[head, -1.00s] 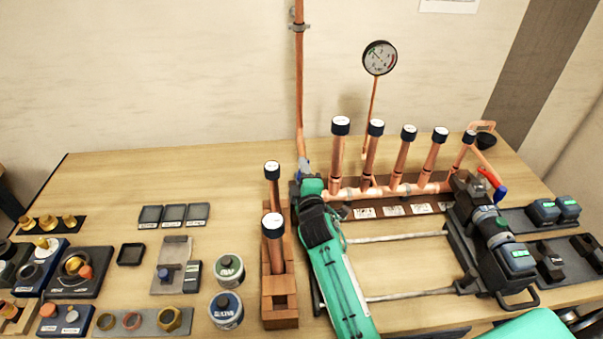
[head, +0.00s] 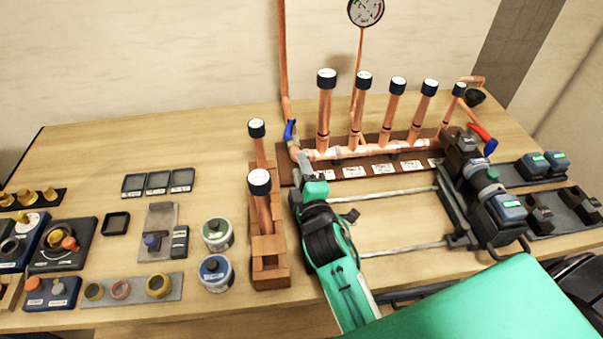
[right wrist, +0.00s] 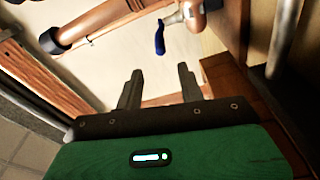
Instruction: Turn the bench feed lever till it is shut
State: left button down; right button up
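A blue lever (head: 290,130) sits at the left end of the copper manifold (head: 365,150), where the tall vertical pipe comes down. It points upward there, about in line with that pipe. In the right wrist view the blue lever (right wrist: 159,38) hangs from a metal valve body beside a copper pipe, beyond my fingertips and touching neither. My right gripper (head: 303,163) is just below and in front of it; the right wrist view shows its two dark fingers (right wrist: 158,78) apart with nothing between them. My left gripper is out of view.
A red-and-blue lever (head: 483,138) is at the manifold's right end. Capped copper stubs rise along the manifold. A brick-coloured stand (head: 268,245) with capped pipes is left of my right arm. Tins, trays and fittings cover the left bench. A pressure gauge (head: 365,10) stands behind.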

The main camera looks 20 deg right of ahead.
jog(key=shift+s, duration=0.2)
jog(key=shift+m, duration=0.3)
jog(key=c, duration=0.7)
jog(key=shift+w+d+m+y, duration=0.1)
jog(key=shift+d+m+y, duration=0.15)
jog(key=shift+m+y, duration=0.25)
grip_shut()
jog(key=m+g+y+p, duration=0.35)
jog(key=m+y, duration=0.25)
jog(key=m, duration=2)
send_near(289, 128)
jog(key=shift+t, duration=0.45)
jog(key=w+p, duration=0.1)
jog(key=w+f+p, duration=0.1)
jog(key=w, duration=0.1)
jog(key=w+f+p, duration=0.1)
jog(key=shift+w+a, duration=0.2)
jog(key=shift+a, duration=0.05)
jog(key=shift+w+a+f, duration=0.15)
jog(key=shift+w+f, duration=0.05)
jog(key=shift+w, duration=0.3)
